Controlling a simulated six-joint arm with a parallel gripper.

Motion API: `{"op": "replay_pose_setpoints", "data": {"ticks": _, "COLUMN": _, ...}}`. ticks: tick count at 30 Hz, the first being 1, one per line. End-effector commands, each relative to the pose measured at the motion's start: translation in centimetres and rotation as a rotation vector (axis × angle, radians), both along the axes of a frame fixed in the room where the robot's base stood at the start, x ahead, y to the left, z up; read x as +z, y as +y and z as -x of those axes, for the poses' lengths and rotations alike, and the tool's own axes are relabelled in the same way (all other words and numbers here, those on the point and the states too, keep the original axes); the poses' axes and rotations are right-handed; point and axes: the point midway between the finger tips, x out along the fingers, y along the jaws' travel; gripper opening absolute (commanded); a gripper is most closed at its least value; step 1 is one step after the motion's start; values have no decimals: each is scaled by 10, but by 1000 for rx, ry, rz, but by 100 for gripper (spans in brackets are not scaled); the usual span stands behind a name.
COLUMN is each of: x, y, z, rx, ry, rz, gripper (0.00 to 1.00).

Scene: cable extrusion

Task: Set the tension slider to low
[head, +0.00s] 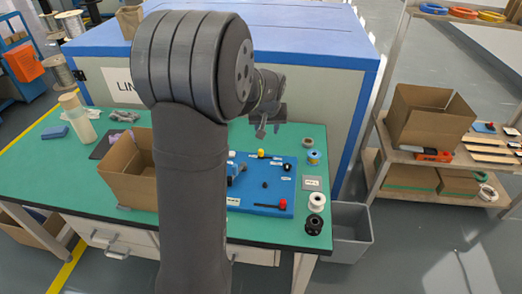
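A blue control panel (264,188) lies on the green table, partly hidden behind my arm. A red knob (283,204) sits at the right end of a dark slot near the panel's front edge and looks like a slider. A small white label (233,201) is left of that slot, too small to read. A yellow-topped knob (261,153) and a small black knob (265,184) are also on the panel. My gripper (268,131) hangs above and behind the panel, fingers down, apart from every knob. Its fingertips look separated with nothing between them.
A cardboard box (130,170) stands left of my arm. Spools, including a white one (316,202) and a black one (313,224), stand right of the panel beside a grey card (312,183). A large blue-topped machine (310,85) stands behind the table. A grey bin (350,235) is at the right.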

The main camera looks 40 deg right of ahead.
Motion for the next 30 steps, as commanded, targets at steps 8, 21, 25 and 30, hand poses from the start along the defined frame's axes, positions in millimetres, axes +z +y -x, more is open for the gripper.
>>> {"op": "replay_pose_setpoints", "data": {"ticks": 8, "x": -17, "y": 1, "z": -24, "rx": 11, "ry": -21, "rz": 10, "gripper": 42}}
{"op": "replay_pose_setpoints", "data": {"ticks": 21, "x": -96, "y": -17, "z": -50, "rx": 11, "ry": -20, "rz": 10, "gripper": 42}}
{"op": "replay_pose_setpoints", "data": {"ticks": 25, "x": -119, "y": -22, "z": -58, "rx": 11, "ry": -20, "rz": 10, "gripper": 42}}
{"op": "replay_pose_setpoints", "data": {"ticks": 30, "x": -143, "y": -28, "z": -66, "rx": 11, "ry": -20, "rz": 11, "gripper": 42}}
